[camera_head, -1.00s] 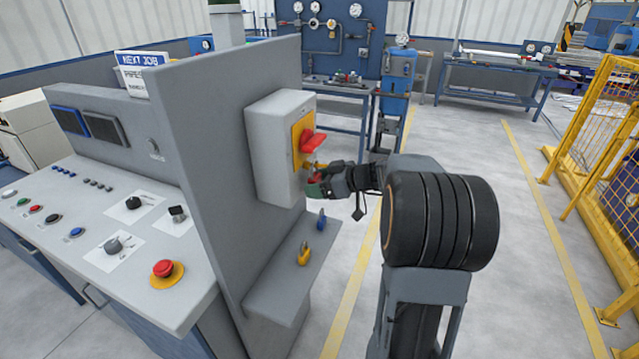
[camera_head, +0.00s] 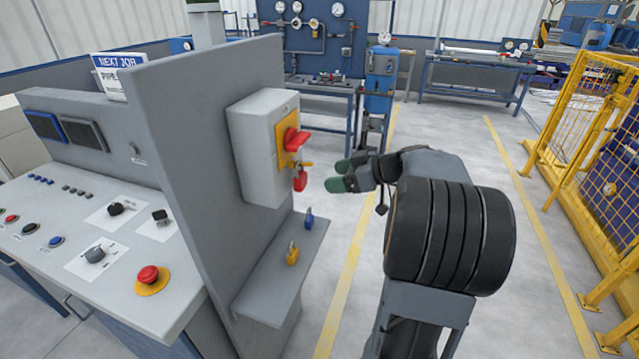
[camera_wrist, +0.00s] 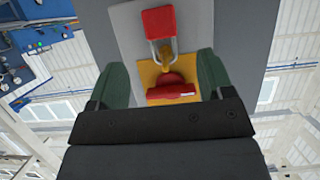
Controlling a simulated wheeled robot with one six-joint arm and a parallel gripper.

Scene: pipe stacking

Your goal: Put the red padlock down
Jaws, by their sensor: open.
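The red padlock (camera_head: 300,180) hangs below the red switch handle (camera_head: 295,141) on the yellow plate of a grey switch box (camera_head: 262,150). In the wrist view the red padlock (camera_wrist: 158,22) shows with its shackle at the yellow hasp (camera_wrist: 163,56), and the red handle (camera_wrist: 172,88) lies nearer the gripper. My gripper (camera_head: 336,177) is open and empty, to the right of the padlock and apart from it. Its green fingertips (camera_wrist: 168,82) show on both sides in the wrist view.
A grey shelf (camera_head: 262,298) below the box bears a yellow padlock (camera_head: 292,254) and a blue padlock (camera_head: 309,218). The control desk (camera_head: 130,295) stands at the left. A yellow fence (camera_head: 590,150) is at the right. Floor between is clear.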

